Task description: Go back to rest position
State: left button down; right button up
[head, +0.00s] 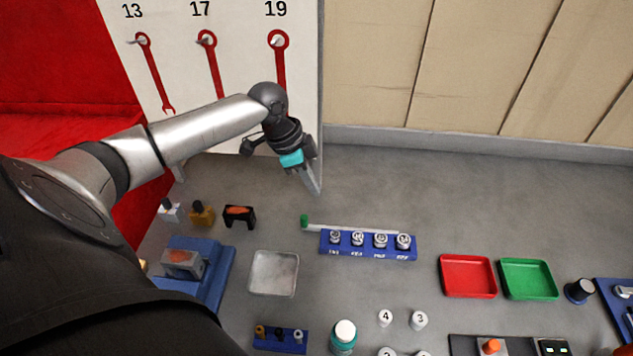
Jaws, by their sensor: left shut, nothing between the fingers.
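My left arm comes in from the left and reaches over the back of the grey worktop. My left gripper (316,188) points down and is shut, with nothing seen in it. It is in front of the lower right part of the white tool board (235,75), beside the wrench under number 19 (279,62). I cannot tell whether it touches the board. My right gripper does not show.
Wrenches hang under 13 (153,72) and 17 (210,65). Below the gripper are a blue socket rack (368,252) and a grey tray (274,273). Red (467,276) and green (528,279) trays stand right. The back right worktop is clear.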

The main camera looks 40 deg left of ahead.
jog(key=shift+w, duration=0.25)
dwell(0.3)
